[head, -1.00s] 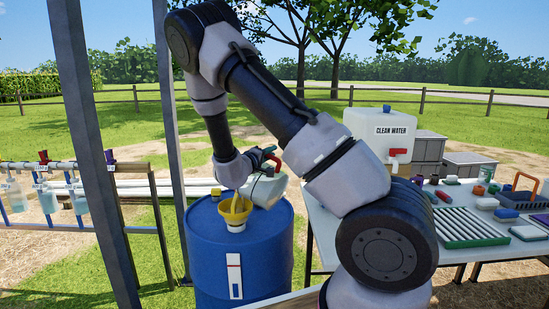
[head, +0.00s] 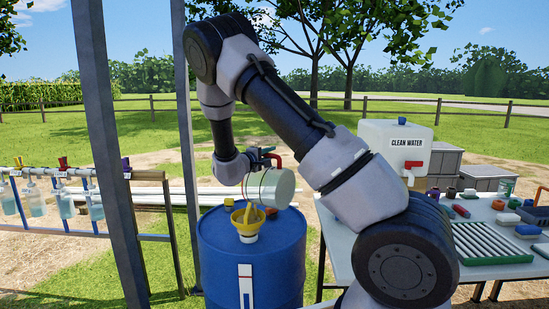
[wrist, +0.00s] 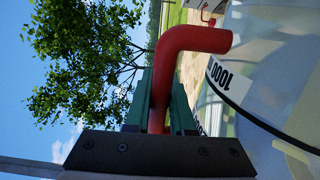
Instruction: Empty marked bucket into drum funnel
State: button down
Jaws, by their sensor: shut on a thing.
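The marked bucket (head: 272,187) is a pale, translucent vessel lying on its side over the drum funnel. In the wrist view, the bucket (wrist: 275,105) shows a black band and a "1000" marking. Its red handle (wrist: 190,42) runs between the green fingers of my gripper (wrist: 160,100), which is shut on it. In the head view, my gripper (head: 267,155) is small and partly hidden at the bucket's top. The yellow funnel (head: 247,222) stands on the blue drum (head: 250,262). A yellow strip shows at the funnel's mouth; I cannot tell whether it is liquid.
A grey post (head: 107,150) stands left of the drum. Behind it, a rack with hanging sample bottles (head: 64,204) is at the left. At the right, a table (head: 480,275) holds a clean water tank (head: 396,150), a green ribbed tray (head: 490,243) and small items.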

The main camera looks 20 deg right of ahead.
jog(key=shift+w+a+r+n, duration=0.25)
jog(key=shift+w+a+n, duration=0.2)
jog(key=shift+w+a, duration=0.15)
jog(key=shift+w+a+r+n, duration=0.2)
jog(key=shift+w+a+n, duration=0.3)
jog(key=shift+w, duration=0.15)
jog(key=shift+w+a+r+n, duration=0.25)
jog(key=shift+w+a+n, duration=0.25)
jog(key=shift+w, duration=0.15)
dwell(0.6)
jog(key=shift+s+d+f+m, duration=0.2)
jog(key=shift+s+d+m, duration=0.25)
jog(key=shift+s, duration=0.2)
jog(key=shift+s+d+f+m, duration=0.25)
jog(key=shift+s+d+m, duration=0.15)
jog(key=shift+s+d, duration=0.25)
jog(key=shift+s+d+f+m, duration=0.2)
jog(key=shift+s+d+m, duration=0.25)
jog(key=shift+s, duration=0.25)
jog(key=s+d+f+m, duration=0.9)
jog(key=s+f+m, duration=0.2)
jog(key=m, duration=0.7)
jog(key=shift+d+f, duration=0.15)
jog(key=shift+f, duration=0.05)
jog(key=shift+w, duration=0.1)
